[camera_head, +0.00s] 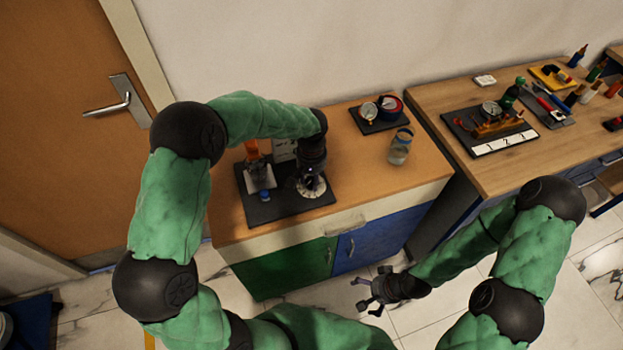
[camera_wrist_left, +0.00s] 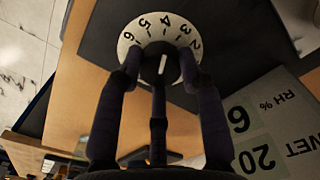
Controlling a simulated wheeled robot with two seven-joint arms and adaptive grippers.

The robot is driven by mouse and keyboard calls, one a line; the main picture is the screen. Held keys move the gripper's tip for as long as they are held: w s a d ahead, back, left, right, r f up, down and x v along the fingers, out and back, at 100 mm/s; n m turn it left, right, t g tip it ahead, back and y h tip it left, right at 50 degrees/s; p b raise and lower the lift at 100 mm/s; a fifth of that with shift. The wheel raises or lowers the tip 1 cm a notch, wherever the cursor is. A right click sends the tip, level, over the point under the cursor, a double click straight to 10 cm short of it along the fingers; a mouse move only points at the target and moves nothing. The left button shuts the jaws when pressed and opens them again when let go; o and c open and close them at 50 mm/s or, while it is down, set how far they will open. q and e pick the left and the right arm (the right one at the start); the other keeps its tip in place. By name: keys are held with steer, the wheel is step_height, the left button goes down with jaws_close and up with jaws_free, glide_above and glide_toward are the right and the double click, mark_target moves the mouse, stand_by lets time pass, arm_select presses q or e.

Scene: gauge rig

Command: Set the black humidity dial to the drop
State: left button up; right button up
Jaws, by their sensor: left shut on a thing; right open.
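The black humidity dial (camera_wrist_left: 160,64) is a dark knob with a short white line, in the middle of a white number ring (camera_wrist_left: 128,44). The ring's visible numbers run from 2 to 6; its near part is hidden by my fingers, and I see no drop mark. In the head view the white ring (camera_head: 318,190) shows under my left gripper (camera_head: 311,178), which points down and is shut on the dial. The white line points toward the figures 4 and 5. My right gripper (camera_head: 378,291) is open and empty, in front of the cabinet, above the floor.
A printed card (camera_wrist_left: 270,130) reading WET and RH % stands beside the dial. The black base plate (camera_head: 262,212) also carries an orange-and-white device (camera_head: 258,170) and a blue knob (camera_head: 265,195). A glass jar (camera_head: 400,148) and a small gauge tray (camera_head: 377,124) are to the right.

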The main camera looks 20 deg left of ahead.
mark_target(311, 181)
arm_select(q)
steer(key=shift+w+r+n, duration=0.1)
steer(key=shift+w+n, duration=0.05)
steer(key=shift+n, duration=0.15)
steer(key=o, duration=1.1)
steer(key=shift+o, duration=0.2)
step_height(311, 181, up, 12)
stand_by(0.5)
